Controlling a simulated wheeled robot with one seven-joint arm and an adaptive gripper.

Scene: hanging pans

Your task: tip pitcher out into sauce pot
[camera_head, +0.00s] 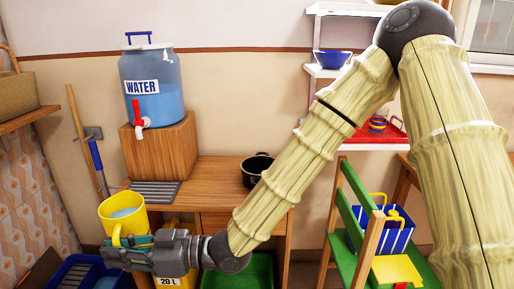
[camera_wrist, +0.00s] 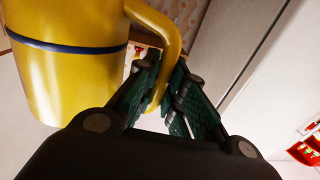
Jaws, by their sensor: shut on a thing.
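The yellow pitcher (camera_head: 122,212) is in the left of the head view, upright or nearly so, with pale liquid or a light interior showing at its top. My gripper (camera_head: 116,250) is shut on the pitcher's handle. In the wrist view the pitcher (camera_wrist: 75,62) has a dark blue band, and its curved handle runs between the two green finger pads of my gripper (camera_wrist: 164,95). The sauce pot (camera_head: 256,169), black, stands on the wooden table, right of the pitcher and partly behind my arm.
A water dispenser (camera_head: 152,88) with a red and white tap stands on a wooden block (camera_head: 160,152) above a grey grate (camera_head: 155,192). The wooden table (camera_head: 212,178) has free room left of the pot. A green chair (camera_head: 362,215) stands at the right. A blue crate (camera_head: 75,272) is low left.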

